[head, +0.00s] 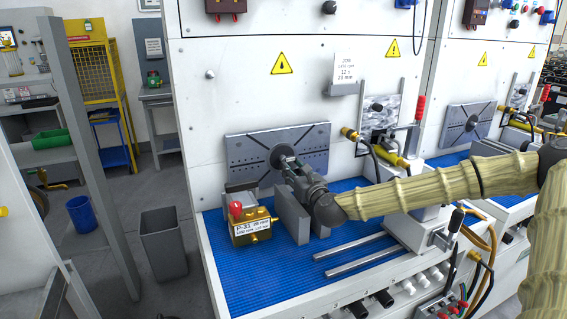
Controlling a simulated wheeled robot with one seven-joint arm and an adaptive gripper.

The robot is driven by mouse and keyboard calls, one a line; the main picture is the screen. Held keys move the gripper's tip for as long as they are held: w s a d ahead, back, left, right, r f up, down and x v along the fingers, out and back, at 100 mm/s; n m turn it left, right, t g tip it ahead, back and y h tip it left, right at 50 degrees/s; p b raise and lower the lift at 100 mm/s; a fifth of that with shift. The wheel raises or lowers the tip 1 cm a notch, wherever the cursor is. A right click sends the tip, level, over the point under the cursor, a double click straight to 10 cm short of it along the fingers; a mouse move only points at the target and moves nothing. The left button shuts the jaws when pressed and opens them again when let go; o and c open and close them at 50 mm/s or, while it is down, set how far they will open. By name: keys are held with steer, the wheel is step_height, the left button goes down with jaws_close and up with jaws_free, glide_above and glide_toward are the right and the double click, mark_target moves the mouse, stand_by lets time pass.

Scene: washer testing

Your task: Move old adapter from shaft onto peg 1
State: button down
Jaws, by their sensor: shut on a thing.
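The adapter (281,154) shows as a small dark round piece in front of the grey slotted plate (240,150) on the white washer test stand. My gripper (290,166) reaches up to it from the right and is shut on it. The gripper's body hides part of the adapter and most of the shaft, so I cannot tell whether the adapter still sits on the shaft. I cannot make out peg 1 for sure in this view.
A brass block (250,232) labelled P-31 with a red knob stands on the blue mat (270,285), left of upright grey plates (292,217) below my gripper. Two metal rails (350,256) lie to the right. A grey bin (164,245) stands on the floor at left.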

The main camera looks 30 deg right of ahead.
steer(key=shift+s+r, duration=0.1)
steer(key=shift+s, duration=1.05)
steer(key=shift+a, duration=0.1)
